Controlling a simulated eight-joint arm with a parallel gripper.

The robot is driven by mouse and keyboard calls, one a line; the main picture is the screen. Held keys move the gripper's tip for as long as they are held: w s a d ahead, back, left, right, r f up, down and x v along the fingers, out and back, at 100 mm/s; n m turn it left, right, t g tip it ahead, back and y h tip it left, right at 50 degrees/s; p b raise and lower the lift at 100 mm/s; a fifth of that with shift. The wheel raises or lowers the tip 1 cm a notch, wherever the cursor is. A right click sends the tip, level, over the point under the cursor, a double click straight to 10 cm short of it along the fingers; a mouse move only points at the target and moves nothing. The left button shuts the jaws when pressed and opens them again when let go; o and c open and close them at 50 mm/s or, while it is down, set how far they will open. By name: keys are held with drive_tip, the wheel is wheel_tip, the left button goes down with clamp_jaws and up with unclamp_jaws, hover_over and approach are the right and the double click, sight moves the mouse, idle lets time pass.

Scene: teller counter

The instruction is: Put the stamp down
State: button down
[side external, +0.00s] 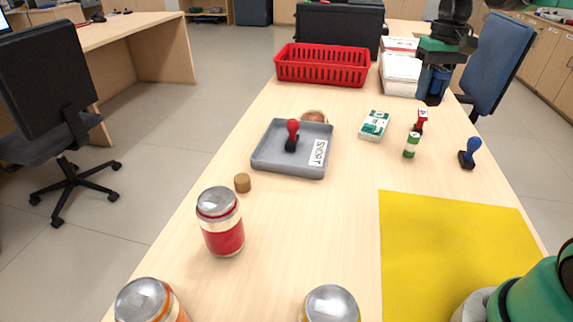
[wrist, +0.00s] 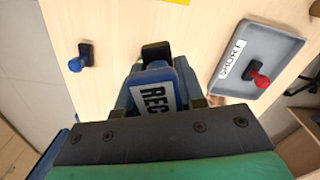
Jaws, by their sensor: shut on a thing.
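My gripper (side external: 436,72) is at the far right of the counter, shut on a blue stamp (wrist: 155,88). In the wrist view, a white label on the stamp begins "REC". A dark block (wrist: 156,52) shows at its far end; I cannot tell whether it is part of the stamp. In the side view, whether its underside touches the counter is unclear. Another blue-handled stamp (side external: 470,153) stands on the counter nearer the side camera. A red-handled stamp (side external: 292,135) stands in a grey tray (side external: 262,160) labelled "SHORT".
A green-and-white pack (side external: 375,125), a small green bottle (side external: 411,146) and a red-topped item (side external: 420,120) stand mid-counter. A red basket (side external: 322,65) and paper stacks (side external: 400,75) are behind.

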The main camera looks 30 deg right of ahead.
drive_tip(key=w+a+f+n, duration=0.1)
drive_tip(key=a+n, duration=0.1)
drive_tip(key=a, duration=0.5)
drive_tip(key=w+a+f+n, duration=0.1)
drive_tip(key=w+a+n, duration=0.15)
drive_tip(key=a, duration=0.55)
wheel_tip(320, 180, up, 3)
drive_tip(key=m, duration=0.7)
hover_over(439, 180)
drive_tip(key=shift+f, duration=0.1)
wheel_tip(439, 180, down, 20)
drive_tip(key=shift+r, duration=0.2)
drive_tip(key=shift+f, duration=0.1)
drive_tip(key=c, duration=0.5)
unclamp_jaws()
drive_tip(key=shift+f, duration=0.1)
drive_tip(key=shift+c, duration=0.2)
